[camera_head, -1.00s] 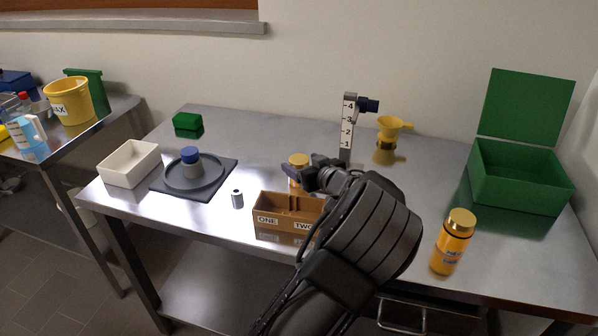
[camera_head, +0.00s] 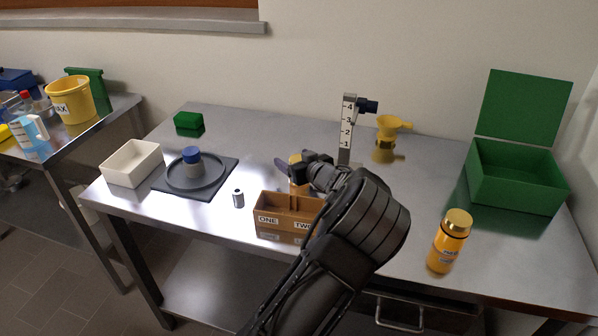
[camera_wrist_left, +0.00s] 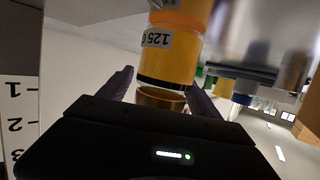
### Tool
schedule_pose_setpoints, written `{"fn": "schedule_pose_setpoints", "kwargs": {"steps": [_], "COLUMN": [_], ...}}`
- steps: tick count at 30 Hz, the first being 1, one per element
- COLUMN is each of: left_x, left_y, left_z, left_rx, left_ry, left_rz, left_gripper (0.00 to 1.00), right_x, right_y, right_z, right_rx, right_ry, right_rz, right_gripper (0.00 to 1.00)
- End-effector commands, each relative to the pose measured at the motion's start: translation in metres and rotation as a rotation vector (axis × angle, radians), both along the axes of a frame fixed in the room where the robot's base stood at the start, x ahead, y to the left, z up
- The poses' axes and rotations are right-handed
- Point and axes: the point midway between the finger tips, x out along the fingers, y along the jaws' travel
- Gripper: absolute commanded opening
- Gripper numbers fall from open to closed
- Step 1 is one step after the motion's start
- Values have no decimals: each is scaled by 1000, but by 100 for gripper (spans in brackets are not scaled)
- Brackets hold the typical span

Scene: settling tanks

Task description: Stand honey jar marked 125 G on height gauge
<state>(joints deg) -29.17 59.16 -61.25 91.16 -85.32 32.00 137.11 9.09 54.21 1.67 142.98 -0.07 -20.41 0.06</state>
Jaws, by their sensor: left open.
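The honey jar marked 125 G (camera_wrist_left: 170,60) is amber with a gold lid; it appears upside down in the left wrist view, between the spread fingers. In the head view the jar (camera_head: 294,187) stands behind the brown box, mostly hidden by my gripper. My left gripper (camera_head: 296,166) is open around the jar's upper part; its fingers also show in the left wrist view (camera_wrist_left: 162,94). The height gauge (camera_head: 347,130), an upright numbered scale with a dark blue part at its top, stands just behind and right; its scale shows at the wrist view's left (camera_wrist_left: 18,115). My right gripper is not in view.
A brown box (camera_head: 268,222) labelled ONE and TWO is in front. Another amber jar (camera_head: 446,245) stands at right, near an open green box (camera_head: 515,193). A yellow funnel (camera_head: 390,125) is behind. At left are a blue-lidded jar (camera_head: 192,158) on a dark plate and a white tray (camera_head: 131,165).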

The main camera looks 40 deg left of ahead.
Motion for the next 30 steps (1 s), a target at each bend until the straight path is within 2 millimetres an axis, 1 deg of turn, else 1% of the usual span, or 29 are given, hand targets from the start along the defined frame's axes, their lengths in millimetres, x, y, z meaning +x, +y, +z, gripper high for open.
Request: {"fn": "schedule_pose_setpoints", "kwargs": {"steps": [8,9,30], "left_x": [0,0,0], "left_y": [0,0,0], "left_z": [0,0,0], "left_rx": [0,0,0], "left_ry": [0,0,0], "left_rz": [1,0,0], "left_gripper": [73,72,15], "right_x": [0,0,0], "right_y": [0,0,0], "right_z": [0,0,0], "right_rx": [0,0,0], "right_ry": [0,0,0], "right_rz": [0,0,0], "right_gripper": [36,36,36]}}
